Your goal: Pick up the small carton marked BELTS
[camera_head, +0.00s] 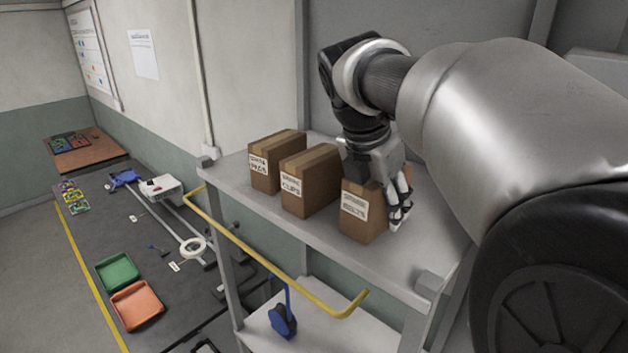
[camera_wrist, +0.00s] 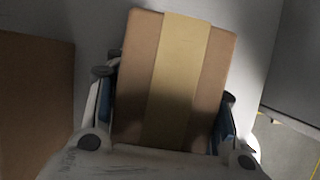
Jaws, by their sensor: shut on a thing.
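The small carton marked BELTS (camera_head: 362,218) is a brown box with a white label, at the right end of a row of three cartons on the grey shelf (camera_head: 425,262). My gripper (camera_head: 385,190) is above it and shut on it, with fingers down its sides. In the wrist view the carton's top with its tan tape strip (camera_wrist: 175,80) lies between the two fingers (camera_wrist: 165,125). The carton appears upright on the shelf; I cannot tell whether its bottom is lifted. Its far side is hidden by the gripper.
A carton marked CLIPS (camera_head: 310,183) stands just left of it, and another carton (camera_head: 276,162) stands further left. A yellow rail (camera_head: 270,262) runs along the shelf's front. Below left, a dark bench holds a green tray (camera_head: 117,272) and an orange tray (camera_head: 137,304).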

